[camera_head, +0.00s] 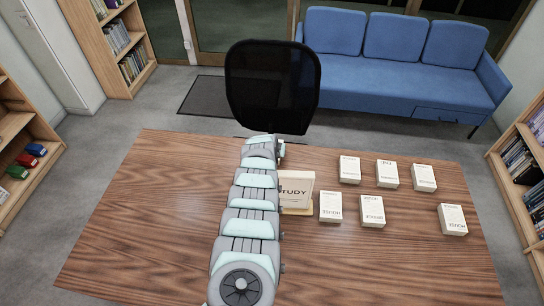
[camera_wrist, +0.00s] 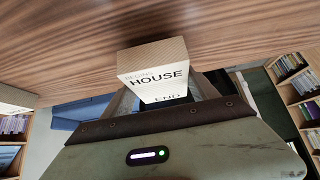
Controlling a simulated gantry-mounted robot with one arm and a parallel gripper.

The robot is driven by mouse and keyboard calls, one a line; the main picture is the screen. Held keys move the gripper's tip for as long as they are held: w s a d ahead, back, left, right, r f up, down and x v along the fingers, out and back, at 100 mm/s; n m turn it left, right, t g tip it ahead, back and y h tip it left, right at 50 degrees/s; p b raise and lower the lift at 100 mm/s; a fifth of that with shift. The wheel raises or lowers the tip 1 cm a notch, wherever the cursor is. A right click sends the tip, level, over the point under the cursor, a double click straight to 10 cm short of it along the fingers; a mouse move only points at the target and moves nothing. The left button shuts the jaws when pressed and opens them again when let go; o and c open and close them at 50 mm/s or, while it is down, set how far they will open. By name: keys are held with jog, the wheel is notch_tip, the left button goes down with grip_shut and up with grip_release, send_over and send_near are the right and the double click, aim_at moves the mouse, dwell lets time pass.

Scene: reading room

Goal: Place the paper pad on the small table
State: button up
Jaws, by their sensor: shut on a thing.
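A white block-like paper pad (camera_wrist: 158,66) printed with HOUSE and END shows in the wrist view. It sits between the fingers of my gripper (camera_wrist: 166,92), which is shut on it. The wooden table top fills the upper part of that view, close beside the pad; I cannot tell whether they touch. In the head view my arm reaches over the wooden table (camera_head: 150,215), and its far end hides the gripper and the held pad. This is the only table I can make out; I cannot tell if it is the small table.
Several white pads (camera_head: 372,210) lie on the table's right half. A larger STUDY block (camera_head: 297,189) stands close beside my arm. A black chair (camera_head: 272,88) stands at the far edge, with a blue sofa (camera_head: 400,65) behind. The table's left half is clear.

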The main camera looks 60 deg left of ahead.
jog(key=shift+f+b, duration=0.6)
jog(key=shift+f, duration=0.6)
jog(key=o, duration=1.7)
jog(key=shift+c, duration=0.2)
jog(key=shift+r, duration=0.1)
